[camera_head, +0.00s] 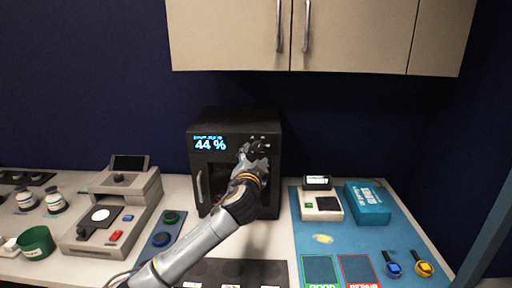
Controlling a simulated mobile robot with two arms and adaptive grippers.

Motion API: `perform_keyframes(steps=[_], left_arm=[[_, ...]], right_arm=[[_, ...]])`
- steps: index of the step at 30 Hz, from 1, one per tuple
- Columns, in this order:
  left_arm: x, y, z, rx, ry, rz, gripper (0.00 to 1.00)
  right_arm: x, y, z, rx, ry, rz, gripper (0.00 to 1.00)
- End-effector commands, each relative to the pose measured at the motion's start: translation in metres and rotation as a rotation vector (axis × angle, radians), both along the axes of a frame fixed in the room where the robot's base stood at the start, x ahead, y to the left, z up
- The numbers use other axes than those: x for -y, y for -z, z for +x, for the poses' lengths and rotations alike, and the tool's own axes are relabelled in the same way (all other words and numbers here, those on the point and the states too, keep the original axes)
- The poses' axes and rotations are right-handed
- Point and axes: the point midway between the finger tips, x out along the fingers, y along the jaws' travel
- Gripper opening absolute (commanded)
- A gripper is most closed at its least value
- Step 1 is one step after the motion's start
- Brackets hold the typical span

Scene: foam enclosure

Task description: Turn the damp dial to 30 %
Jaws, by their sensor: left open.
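A black box-shaped machine (234,122) stands at the back of the counter. Its lit display (210,144) reads 44 %. A dark control area shows on the upper right of its front, but my left gripper (258,150) is in front of it and hides most of the dial. My left arm reaches in from the lower left, and the gripper is open at the machine's front. I cannot tell whether its fingers touch the dial. My right gripper is not in view.
A beige device (140,190) stands left, beside a blue-grey panel with green and blue knobs (172,217). Right are a blue mat (340,240), a small white device (321,206) and a teal box (369,204). Cabinets (345,35) hang above.

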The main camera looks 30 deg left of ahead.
Motion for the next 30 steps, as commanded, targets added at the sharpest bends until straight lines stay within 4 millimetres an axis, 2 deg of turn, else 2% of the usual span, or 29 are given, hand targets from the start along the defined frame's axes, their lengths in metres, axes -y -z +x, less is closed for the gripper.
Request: perform_keyframes(steps=[3, 9, 20, 28, 30], left_arm=[[-0.009, -0.002, 0.017, -0.001, -0.003, -0.001, 0.53], [-0.017, -0.001, 0.033, 0.000, -0.001, -0.001, 0.53], [-0.019, 0.001, 0.037, 0.000, 0.001, -0.001, 0.53], [-0.019, 0.001, 0.036, 0.000, 0.001, -0.001, 0.00], [-0.019, 0.001, 0.036, 0.000, 0.001, -0.001, 0.00]], right_arm=[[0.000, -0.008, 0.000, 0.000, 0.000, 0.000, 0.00], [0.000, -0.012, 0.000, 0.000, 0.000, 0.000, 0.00], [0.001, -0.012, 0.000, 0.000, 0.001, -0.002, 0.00], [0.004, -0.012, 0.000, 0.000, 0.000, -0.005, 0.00], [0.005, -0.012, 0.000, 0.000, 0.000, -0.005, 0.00]])
